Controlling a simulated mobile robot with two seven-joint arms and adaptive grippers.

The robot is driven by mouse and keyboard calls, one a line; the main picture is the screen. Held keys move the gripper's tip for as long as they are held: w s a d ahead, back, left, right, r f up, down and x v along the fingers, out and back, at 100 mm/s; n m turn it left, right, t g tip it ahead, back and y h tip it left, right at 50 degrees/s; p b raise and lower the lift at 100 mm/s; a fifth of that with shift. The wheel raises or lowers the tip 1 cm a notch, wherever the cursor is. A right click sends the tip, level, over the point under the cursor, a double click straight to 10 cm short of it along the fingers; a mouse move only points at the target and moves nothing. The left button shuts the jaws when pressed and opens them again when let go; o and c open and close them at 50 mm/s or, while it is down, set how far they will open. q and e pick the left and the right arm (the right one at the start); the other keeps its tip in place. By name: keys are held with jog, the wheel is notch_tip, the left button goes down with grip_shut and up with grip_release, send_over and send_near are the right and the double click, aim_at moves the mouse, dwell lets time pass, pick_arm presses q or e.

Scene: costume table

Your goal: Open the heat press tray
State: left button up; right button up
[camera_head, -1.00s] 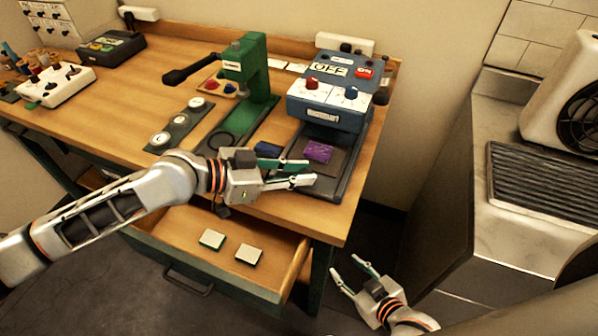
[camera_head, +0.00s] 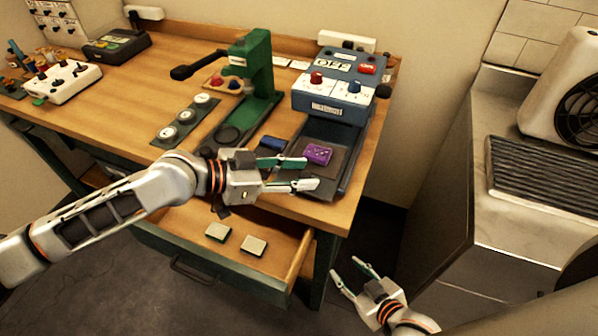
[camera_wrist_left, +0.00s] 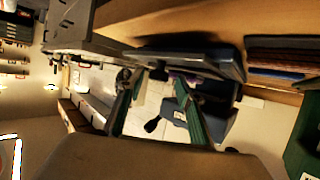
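The heat press (camera_head: 333,105) is a blue machine with red and blue knobs at the right of the table. Its dark tray (camera_head: 340,160) sticks out at the front and bears a purple patterned piece (camera_head: 318,154). My left gripper (camera_head: 311,173) is at the tray's front left side, its green and pale fingers apart. In the left wrist view its fingers (camera_wrist_left: 157,80) straddle part of the view at the tray's dark edge (camera_wrist_left: 190,58); contact is unclear. My right gripper (camera_head: 346,267) is open and empty, low beside the table.
A green press (camera_head: 253,75) with a black lever stands left of the heat press. A small blue block (camera_head: 271,142) lies between them. Below, an open drawer (camera_head: 190,252) holds two pale square pieces. A grey counter (camera_head: 520,215) stands to the right.

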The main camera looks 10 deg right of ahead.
pick_arm(q)
jog(key=v, duration=1.2)
dwell(0.3)
